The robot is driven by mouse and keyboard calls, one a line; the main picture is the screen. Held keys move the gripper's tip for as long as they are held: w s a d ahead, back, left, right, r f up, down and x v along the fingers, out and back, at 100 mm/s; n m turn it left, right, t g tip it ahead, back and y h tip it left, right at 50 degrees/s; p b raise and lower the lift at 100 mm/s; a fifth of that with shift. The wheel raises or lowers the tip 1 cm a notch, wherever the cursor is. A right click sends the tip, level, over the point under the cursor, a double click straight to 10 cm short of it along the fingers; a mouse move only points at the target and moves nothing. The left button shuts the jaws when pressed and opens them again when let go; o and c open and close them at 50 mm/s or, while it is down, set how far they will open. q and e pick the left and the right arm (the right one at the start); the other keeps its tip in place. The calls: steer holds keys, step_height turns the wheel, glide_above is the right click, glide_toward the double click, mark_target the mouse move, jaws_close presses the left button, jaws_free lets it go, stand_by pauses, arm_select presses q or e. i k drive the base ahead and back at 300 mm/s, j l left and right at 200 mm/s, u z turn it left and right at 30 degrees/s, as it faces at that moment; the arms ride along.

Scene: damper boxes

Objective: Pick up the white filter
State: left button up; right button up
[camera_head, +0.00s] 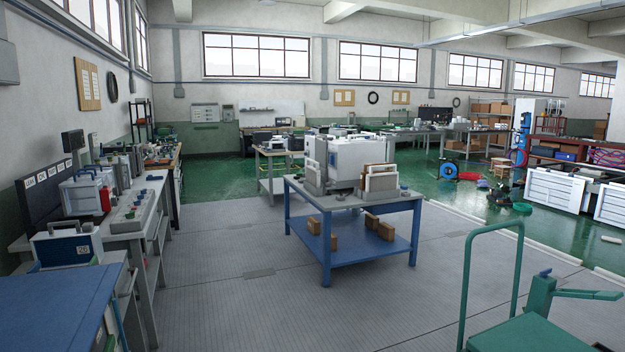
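A blue work table (318,252) stands in the middle of the floor. A large white box-shaped unit (345,156) sits on its top. White-edged flat pieces (382,183) with brown faces stand upright at the right of the table top. Grey-white upright panels (313,176) stand at its left. I cannot tell which of these, if any, is the white filter. Neither of my grippers is in view.
Benches with instruments (140,205) line the left wall, and a blue-topped table (60,310) is at the near left. A green trolley-like frame (466,285) fills the near right. Brown boxes (314,226) lie on the table's lower shelf. Grey floor (230,290) around the table is clear.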

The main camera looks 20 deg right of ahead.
mark_target(312, 174)
steer(key=z, duration=0.15)
steer(key=i+z, duration=0.15)
steer(key=i, duration=5.25)
steer(key=i+z, duration=0.1)
steer(key=i, duration=0.7)
steer(key=i+j+z, duration=0.15)
steer(key=i, duration=0.6)
steer(key=i+j+z, duration=0.1)
steer(key=i, duration=0.7)
